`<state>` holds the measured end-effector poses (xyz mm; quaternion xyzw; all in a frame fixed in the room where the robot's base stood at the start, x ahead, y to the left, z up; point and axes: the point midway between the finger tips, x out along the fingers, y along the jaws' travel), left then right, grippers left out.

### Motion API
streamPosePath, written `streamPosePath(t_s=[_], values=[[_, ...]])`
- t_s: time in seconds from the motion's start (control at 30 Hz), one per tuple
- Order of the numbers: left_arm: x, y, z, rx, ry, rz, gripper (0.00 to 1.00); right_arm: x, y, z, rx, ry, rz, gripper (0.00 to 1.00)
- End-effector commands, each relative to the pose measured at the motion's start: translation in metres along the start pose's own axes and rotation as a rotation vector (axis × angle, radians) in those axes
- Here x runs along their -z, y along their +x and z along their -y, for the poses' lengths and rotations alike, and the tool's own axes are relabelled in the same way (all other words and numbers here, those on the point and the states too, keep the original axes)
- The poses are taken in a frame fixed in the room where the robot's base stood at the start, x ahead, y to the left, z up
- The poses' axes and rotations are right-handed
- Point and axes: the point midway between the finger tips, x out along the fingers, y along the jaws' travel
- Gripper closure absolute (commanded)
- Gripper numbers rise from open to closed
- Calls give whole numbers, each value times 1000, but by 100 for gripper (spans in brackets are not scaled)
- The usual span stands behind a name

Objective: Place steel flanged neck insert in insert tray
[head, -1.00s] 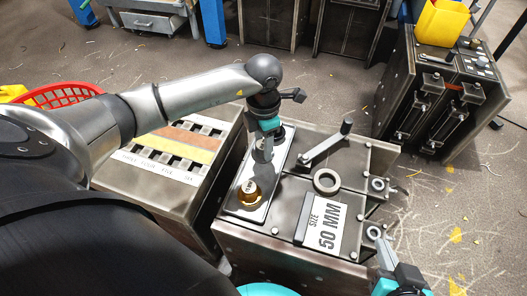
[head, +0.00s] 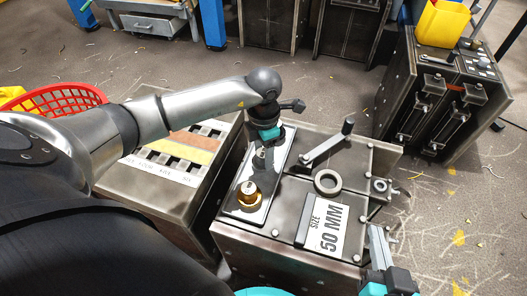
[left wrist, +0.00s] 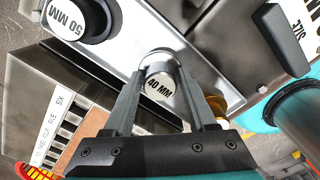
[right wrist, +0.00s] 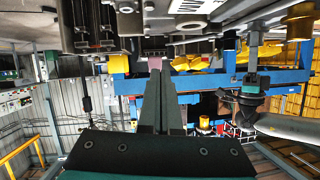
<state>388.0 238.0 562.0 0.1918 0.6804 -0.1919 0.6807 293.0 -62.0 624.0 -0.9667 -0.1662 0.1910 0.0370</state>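My left gripper (head: 262,153) is over the insert tray (head: 236,211), a pale plate on the steel bench. In the left wrist view, its fingers (left wrist: 160,78) are closed on both sides of a steel insert (left wrist: 159,88) marked 40 MM. The insert also shows in the head view (head: 259,163). Whether its base touches the tray is unclear. A brass insert (head: 248,193) stands at the tray's near end. A black-collared insert (left wrist: 76,18) marked 50 MM sits at the other end. My right gripper (head: 377,240) is shut and empty beside the bench's right side.
A steel ring (head: 328,182), a crank handle (head: 325,147) and a SIZE 50 MM plate (head: 326,227) are on the bench, right of the tray. A slotted box with coloured strips (head: 180,152) stands to the left.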

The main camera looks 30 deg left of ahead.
Motion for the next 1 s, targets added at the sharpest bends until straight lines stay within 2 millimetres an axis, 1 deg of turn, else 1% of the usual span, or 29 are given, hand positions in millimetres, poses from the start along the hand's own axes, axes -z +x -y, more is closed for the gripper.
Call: streamPosePath(t_s=[0.03,0.13,0.17,0.43,0.57,0.77,1.0], values=[[0,0,0,0,0,-1,37,0,0,0,0,-1,0,100],[0,0,0,0,0,-1,25,0,0,0,0,-1,0,100],[0,0,0,0,0,-1,25,0,0,0,0,-1,0,100],[0,-1,0,0,0,-1,25,0,0,0,-1,-1,4,100],[0,-4,0,0,0,-1,25,0,0,-3,-8,-6,33,100],[0,-17,0,-1,0,-1,25,-3,-3,-13,-35,-21,132,100],[0,-33,0,-2,0,1,25,-10,-12,-27,-74,-35,274,100]])
